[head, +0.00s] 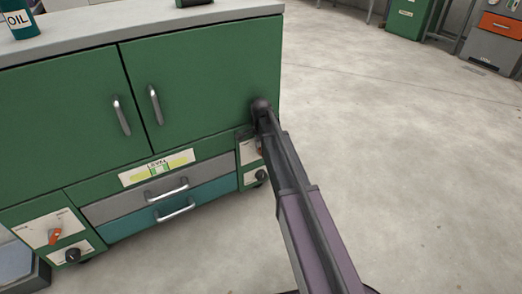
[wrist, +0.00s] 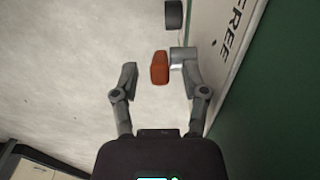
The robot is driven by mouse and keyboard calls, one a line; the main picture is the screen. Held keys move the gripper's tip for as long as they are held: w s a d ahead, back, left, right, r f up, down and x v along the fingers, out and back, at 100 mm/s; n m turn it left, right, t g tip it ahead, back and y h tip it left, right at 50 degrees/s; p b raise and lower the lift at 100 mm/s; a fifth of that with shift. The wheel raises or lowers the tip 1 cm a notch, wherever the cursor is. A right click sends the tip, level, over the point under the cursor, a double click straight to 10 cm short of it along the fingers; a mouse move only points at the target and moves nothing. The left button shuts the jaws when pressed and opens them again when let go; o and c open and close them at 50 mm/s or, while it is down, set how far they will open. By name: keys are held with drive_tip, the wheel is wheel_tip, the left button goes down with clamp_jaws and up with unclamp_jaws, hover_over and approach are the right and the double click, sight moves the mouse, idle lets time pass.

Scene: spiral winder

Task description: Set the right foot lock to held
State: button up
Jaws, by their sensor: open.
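The right foot lock's white plate (head: 247,151) is at the lower right corner of the green cabinet, partly hidden by my arm. In the wrist view its orange-red lever (wrist: 160,68) stands out from the plate (wrist: 215,50), which reads "FREE". My gripper (wrist: 156,70) is open, with one finger on each side of the lever. The lever sits closer to the right finger; I cannot tell if they touch. In the head view my arm hides the gripper and most of this lever. The mark the lever points at is not readable.
A black knob (wrist: 174,14) lies just beyond the lever and shows below the plate in the head view (head: 261,175). The left foot lock (head: 54,236) has a similar orange lever. Drawers (head: 168,190) and a level gauge (head: 157,168) lie between.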

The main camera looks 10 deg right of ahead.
clamp_jaws()
idle(0.3)
drive_tip(key=shift+w+d+g+y+b, duration=0.25)
drive_tip(key=shift+d+y, duration=0.2)
drive_tip(key=shift+y, duration=0.4)
drive_tip(key=shift+w+d+g+y+b, duration=0.1)
drive_tip(key=shift+d+g+y+b, duration=0.25)
drive_tip(key=shift+y, duration=0.5)
drive_tip(key=shift+d+r+y, duration=0.1)
drive_tip(key=shift+d+y, duration=0.05)
drive_tip(key=shift+y, duration=0.35)
unclamp_jaws()
